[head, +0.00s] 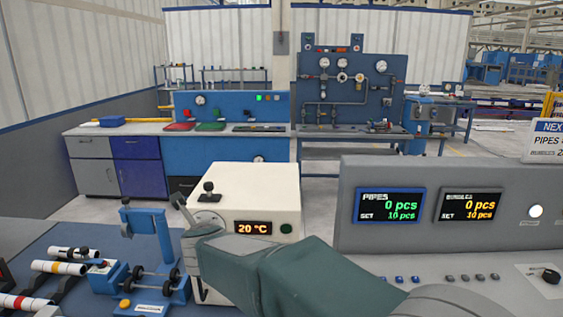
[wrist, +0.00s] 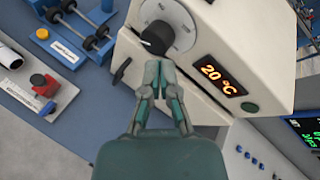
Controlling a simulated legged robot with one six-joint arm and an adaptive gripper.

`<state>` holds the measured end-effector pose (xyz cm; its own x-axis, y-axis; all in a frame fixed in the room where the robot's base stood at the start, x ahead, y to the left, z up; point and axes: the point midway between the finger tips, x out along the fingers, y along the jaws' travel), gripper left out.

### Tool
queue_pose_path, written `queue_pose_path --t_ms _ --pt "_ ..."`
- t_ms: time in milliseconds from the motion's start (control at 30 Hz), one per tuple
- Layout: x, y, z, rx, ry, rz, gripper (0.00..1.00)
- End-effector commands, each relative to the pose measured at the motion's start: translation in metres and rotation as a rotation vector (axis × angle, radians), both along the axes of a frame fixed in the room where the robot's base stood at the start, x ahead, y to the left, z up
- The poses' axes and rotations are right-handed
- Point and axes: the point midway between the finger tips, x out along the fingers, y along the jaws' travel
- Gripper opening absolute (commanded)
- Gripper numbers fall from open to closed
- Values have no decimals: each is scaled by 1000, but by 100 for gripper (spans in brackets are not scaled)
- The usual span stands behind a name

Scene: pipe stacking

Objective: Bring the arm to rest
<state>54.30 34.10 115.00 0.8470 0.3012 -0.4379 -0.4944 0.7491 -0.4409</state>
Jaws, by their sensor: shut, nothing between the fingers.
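My gripper (wrist: 157,85) is shut and empty in the wrist view, its fingertips together in front of the white box (wrist: 255,50). The box has a black knob (wrist: 157,38) on a grey dial and a display reading 20 °C. In the head view the white box (head: 262,192) stands in the middle of the bench. My arm (head: 290,275) reaches in from the lower right, and my gripper (head: 180,208) is at the box's left side. I cannot tell whether the fingertips touch the box.
At left, a blue fixture with rollers (head: 150,262) and several white pipes (head: 60,267) with coloured bands lie on the bench. At right, a grey console (head: 450,205) shows pipes 0 pcs and bundles 0 pcs. Behind are a floor gap and blue workbenches (head: 225,145).

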Motion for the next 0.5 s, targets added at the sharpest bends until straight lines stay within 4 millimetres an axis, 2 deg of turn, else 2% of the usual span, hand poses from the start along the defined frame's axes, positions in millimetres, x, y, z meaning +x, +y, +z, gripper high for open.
queue_pose_path --t_ms 33,100,233,367,500 --pt "-3 -20 18 -70 -63 69 0" --pt "-11 -41 37 -194 -149 182 0" --pt "-37 -80 58 -448 -284 387 0" --pt "-74 -121 61 -725 -380 588 0" --pt "-120 -169 48 -1032 -427 808 0"
